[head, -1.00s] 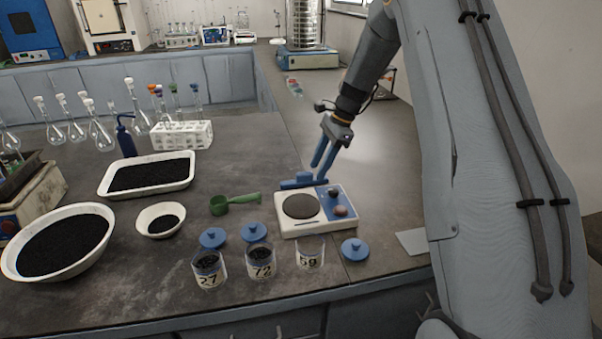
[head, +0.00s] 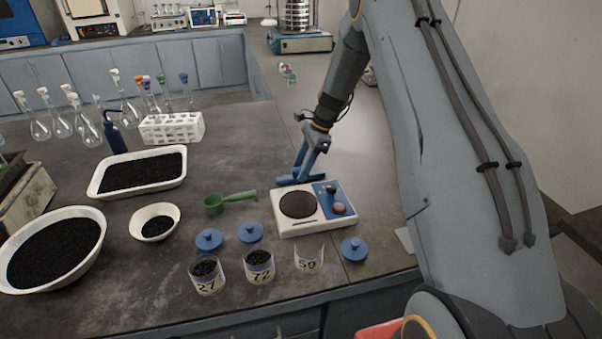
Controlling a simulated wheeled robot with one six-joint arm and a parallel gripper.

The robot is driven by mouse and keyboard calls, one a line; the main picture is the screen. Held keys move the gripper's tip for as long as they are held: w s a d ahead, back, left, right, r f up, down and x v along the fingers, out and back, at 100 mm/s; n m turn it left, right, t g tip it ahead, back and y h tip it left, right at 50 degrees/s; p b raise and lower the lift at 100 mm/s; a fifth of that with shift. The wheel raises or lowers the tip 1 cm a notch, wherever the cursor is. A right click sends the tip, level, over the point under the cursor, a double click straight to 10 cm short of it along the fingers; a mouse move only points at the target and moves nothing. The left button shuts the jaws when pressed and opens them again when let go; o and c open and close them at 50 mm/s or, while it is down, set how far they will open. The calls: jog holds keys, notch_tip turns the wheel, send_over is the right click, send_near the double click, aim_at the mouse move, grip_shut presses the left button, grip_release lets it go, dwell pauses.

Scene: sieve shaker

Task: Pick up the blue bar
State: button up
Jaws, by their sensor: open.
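The blue bar (head: 289,181) lies at the back edge of the white hot plate (head: 330,216), as seen in the head view. My gripper (head: 302,172) points down at the bar from above. Its blue fingers are open, with their tips at or just above the bar. The fingers cover part of the bar. I cannot tell whether the bar sits between the fingertips or whether they touch it.
A green scoop (head: 230,201) lies left of the hot plate. Labelled jars (head: 259,266) and blue lids (head: 354,248) stand in front. A white tube rack (head: 171,128) and a tray of black grains (head: 96,187) are further left. The bench right of my gripper is clear.

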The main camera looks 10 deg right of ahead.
jog(key=shift+a+f, duration=0.15)
jog(key=shift+f, duration=0.2)
jog(key=shift+c, duration=0.2)
grip_shut()
